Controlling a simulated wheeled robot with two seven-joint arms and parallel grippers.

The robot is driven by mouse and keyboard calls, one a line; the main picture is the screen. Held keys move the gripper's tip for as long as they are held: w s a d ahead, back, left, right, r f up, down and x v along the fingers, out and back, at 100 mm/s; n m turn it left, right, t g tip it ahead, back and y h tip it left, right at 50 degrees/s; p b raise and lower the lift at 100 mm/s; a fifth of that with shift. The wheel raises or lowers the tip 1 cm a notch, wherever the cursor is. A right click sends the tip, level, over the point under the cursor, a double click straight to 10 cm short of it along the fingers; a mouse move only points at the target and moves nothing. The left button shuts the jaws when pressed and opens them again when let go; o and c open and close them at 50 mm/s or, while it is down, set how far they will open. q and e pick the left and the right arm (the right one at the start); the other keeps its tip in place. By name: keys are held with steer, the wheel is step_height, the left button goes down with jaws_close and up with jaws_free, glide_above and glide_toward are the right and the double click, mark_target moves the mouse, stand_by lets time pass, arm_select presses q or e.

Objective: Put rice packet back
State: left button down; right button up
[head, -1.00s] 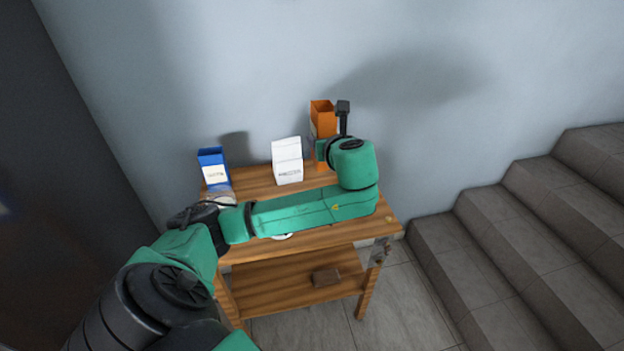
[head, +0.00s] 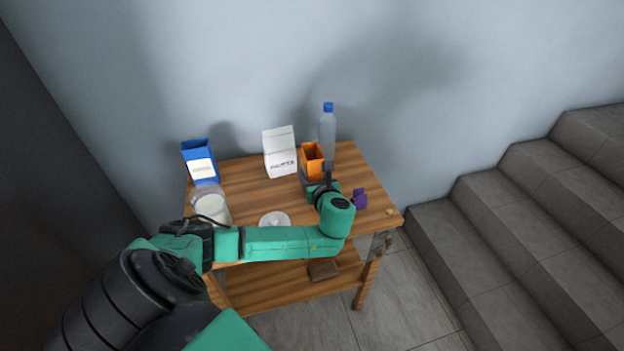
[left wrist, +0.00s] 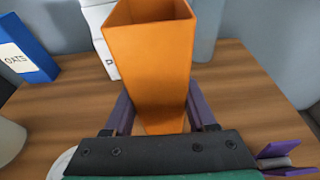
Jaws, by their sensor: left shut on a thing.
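An orange open-topped packet (head: 311,154) is held by my left gripper (head: 322,182) near the back right of the wooden table (head: 249,184). In the left wrist view the packet (left wrist: 150,60) stands upright between the two dark purple fingers of my left gripper (left wrist: 160,115). No label shows on its visible face. Its lower end is close to the table top; I cannot tell whether it touches. My right gripper is not in view.
A white packet (head: 279,157) stands left of the orange one, and a blue packet (head: 198,163) farther left. A clear bottle (head: 328,135) stands behind. A jar (head: 211,206), white dish (head: 274,219) and small purple object (head: 361,198) are nearby. Stairs (head: 520,210) rise at right.

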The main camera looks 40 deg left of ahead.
arm_select(q)
steer(key=shift+f, duration=0.85)
steer(key=shift+c, duration=1)
jaws_free()
steer(key=v, duration=1.2)
steer(key=shift+p, duration=0.35)
